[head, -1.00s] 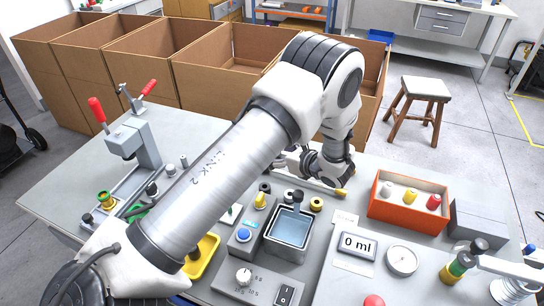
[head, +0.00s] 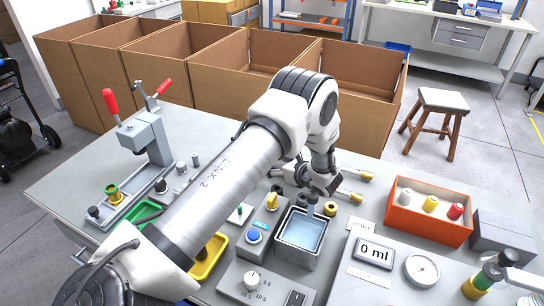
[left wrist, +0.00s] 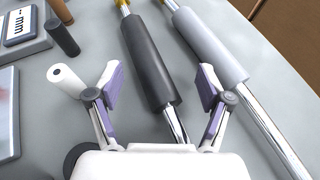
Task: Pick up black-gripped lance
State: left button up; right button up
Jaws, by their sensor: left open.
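The black-gripped lance (left wrist: 148,62) lies on the grey tabletop in the left wrist view, a metal rod with a thick black sleeve. Its brass end shows in the head view (head: 356,197). My left gripper (left wrist: 160,85) is open, with one purple-padded finger on each side of the lance's sleeve. The fingers appear apart from it. In the head view my left gripper (head: 308,180) is over the back of the table, and its wrist hides most of the lance. My right gripper is not in view.
A grey-gripped lance (left wrist: 210,45) lies close beside, on the far side. A grey water basin (head: 301,238) stands just in front of my gripper. An orange box (head: 430,212) with bottles is to the right. Open cardboard boxes (head: 255,82) stand behind the table.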

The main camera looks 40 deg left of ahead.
pick_arm(q)
jog(key=shift+s+r, duration=0.1)
jog(key=shift+c, duration=0.7)
jog(key=shift+d, duration=0.1)
grip_shut()
